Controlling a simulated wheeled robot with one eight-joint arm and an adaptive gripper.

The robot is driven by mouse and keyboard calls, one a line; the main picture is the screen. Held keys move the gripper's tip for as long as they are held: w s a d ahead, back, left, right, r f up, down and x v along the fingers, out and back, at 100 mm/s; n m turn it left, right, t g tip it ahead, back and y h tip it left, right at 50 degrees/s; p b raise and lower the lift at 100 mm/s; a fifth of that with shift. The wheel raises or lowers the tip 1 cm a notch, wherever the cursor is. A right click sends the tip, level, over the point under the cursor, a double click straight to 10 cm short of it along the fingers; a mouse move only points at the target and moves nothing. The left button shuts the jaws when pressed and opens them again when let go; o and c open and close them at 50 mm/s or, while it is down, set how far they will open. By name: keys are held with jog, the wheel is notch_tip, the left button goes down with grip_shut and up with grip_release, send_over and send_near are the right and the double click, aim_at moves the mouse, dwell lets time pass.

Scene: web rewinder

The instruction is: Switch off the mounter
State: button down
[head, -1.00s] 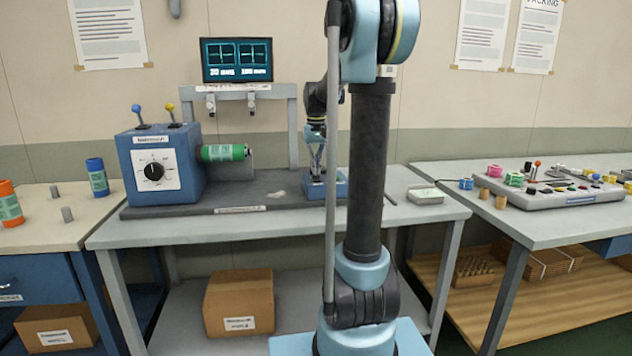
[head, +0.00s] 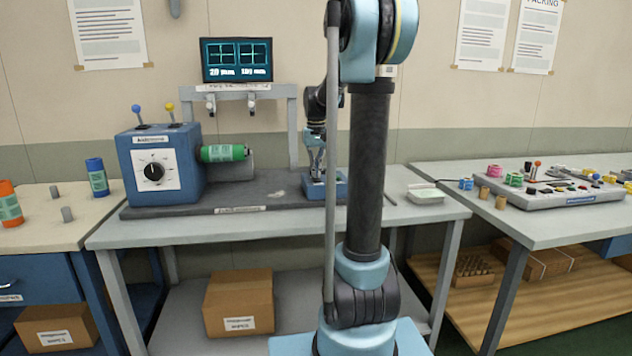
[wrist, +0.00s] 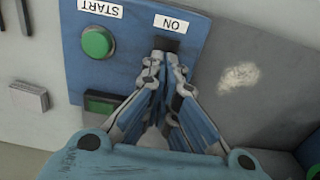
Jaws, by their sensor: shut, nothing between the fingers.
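A blue control box (head: 341,188) sits at the right of the middle bench. In the wrist view its blue panel (wrist: 75,70) carries a round green START button (wrist: 97,42) and a dark switch (wrist: 166,43) beside an ON label. Both labels are upside down there. My gripper (wrist: 167,62) is shut and empty, its fingertips right at the switch. They cover part of it, so I cannot tell whether they touch it or which way it is set. In the head view my gripper (head: 317,174) is over the box, partly hidden by my arm.
A blue machine (head: 160,165) with a dial and a green roll (head: 223,153) stands at the left of the bench. A lit screen (head: 237,60) hangs behind it. A dark green block (wrist: 100,103) is on the panel below START. A pale tray (head: 426,195) lies right of the box.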

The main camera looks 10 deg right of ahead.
jog(key=shift+f, duration=0.25)
jog(key=shift+r, duration=3.5)
jog(key=s+f, duration=0.7)
jog(key=s, duration=0.4)
jog(key=s+f+t, duration=0.1)
jog(key=s+f, duration=0.6)
jog(key=s, duration=0.5)
jog(key=s+f+t, duration=0.1)
jog(key=s+f, duration=0.7)
jog(key=s, duration=0.3)
jog(key=shift+s, duration=0.4)
jog(key=shift+f, duration=0.1)
